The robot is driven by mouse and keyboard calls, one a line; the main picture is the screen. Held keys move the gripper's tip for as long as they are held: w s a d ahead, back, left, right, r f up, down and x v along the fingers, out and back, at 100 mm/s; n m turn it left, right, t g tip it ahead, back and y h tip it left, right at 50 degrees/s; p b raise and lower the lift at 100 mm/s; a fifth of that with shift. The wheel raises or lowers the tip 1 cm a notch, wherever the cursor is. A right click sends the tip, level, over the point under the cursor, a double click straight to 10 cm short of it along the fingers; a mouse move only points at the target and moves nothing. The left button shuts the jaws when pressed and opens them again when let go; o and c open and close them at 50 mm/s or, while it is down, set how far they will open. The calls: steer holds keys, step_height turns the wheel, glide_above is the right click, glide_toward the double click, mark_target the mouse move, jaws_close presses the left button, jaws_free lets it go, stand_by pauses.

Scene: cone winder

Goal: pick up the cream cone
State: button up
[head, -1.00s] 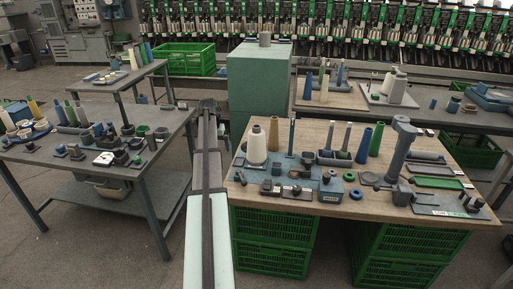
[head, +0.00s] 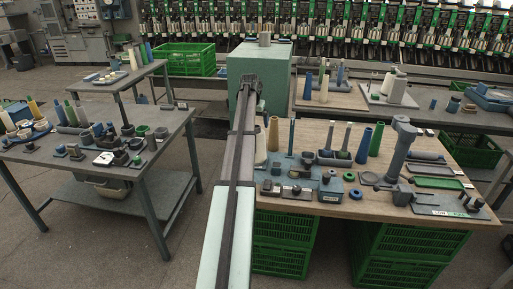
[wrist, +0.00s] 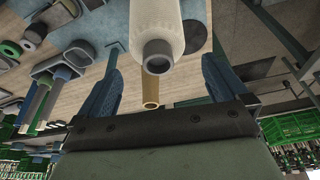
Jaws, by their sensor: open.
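The cream cone (wrist: 157,25) is a large wound cone with a grey tube nose. In the wrist view it lies between my two fingers, with clear gaps on both sides. In the head view only a thin pale strip of it (head: 261,151) shows beside my arm, at the left end of the wooden bench. My gripper (wrist: 160,62) is open and empty, its blue fingers left and right of the cone's nose. I cannot tell how far the fingers reach along the cone. In the head view my arm hides most of the cone.
A bare tan cone (head: 274,133) stands close to the cream cone, also seen between my fingers (wrist: 151,92). A blue fixture (head: 300,172) is in front. Blue (head: 364,146) and green (head: 376,139) cones stand farther right. A green cabinet (head: 262,75) is behind.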

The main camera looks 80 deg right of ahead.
mark_target(257, 133)
steer(key=x, duration=0.8)
steer(key=shift+s+a+f, duration=0.1)
steer(key=shift+a+f, duration=0.05)
steer(key=shift+a, duration=0.05)
steer(key=c, duration=0.7)
